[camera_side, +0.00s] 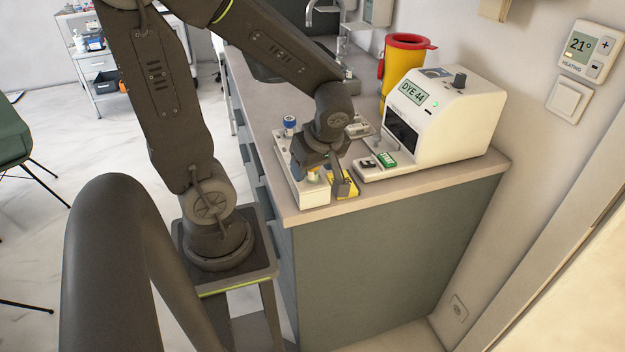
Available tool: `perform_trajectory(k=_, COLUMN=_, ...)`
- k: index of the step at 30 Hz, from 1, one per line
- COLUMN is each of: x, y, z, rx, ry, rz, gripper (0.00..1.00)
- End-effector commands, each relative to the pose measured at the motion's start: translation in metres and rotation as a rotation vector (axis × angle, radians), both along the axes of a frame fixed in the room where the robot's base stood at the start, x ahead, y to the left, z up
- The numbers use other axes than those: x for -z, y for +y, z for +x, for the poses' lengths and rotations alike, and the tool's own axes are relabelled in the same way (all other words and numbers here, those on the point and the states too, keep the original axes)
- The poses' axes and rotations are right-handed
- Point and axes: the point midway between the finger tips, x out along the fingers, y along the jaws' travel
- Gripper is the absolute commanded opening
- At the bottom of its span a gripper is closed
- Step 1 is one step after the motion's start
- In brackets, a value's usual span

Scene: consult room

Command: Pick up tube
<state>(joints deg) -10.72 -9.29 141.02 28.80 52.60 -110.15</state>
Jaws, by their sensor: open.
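A white tube rack (315,195) stands on the counter near its front left edge. A tube with a blue cap (290,122) stands upright at the rack's far end. My gripper (327,182) is open and points down over the near end of the rack. A small yellowish piece, perhaps another tube's top (312,176), shows between the fingers. The gripper hides most of it, and I cannot tell whether the fingers touch it.
A yellow item (347,191) lies right of the rack. A white analyser (455,120) reading "DYE 44" stands to the right, with a green item (387,159) at its front. A yellow bin with a red lid (406,41) and a sink tap (310,17) are behind.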

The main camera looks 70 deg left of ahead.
Motion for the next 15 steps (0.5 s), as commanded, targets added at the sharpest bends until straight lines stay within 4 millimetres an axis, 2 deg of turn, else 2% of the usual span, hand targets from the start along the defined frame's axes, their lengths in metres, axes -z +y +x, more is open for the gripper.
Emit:
perform_trajectory(k=8, x=0.0047, y=0.0019, z=-0.0007, rx=0.000, ry=-0.001, rz=0.000, gripper=0.63)
perform_trajectory(k=15, x=0.0043, y=0.0018, z=-0.0005, rx=0.000, ry=-0.001, rz=0.000, gripper=0.41)
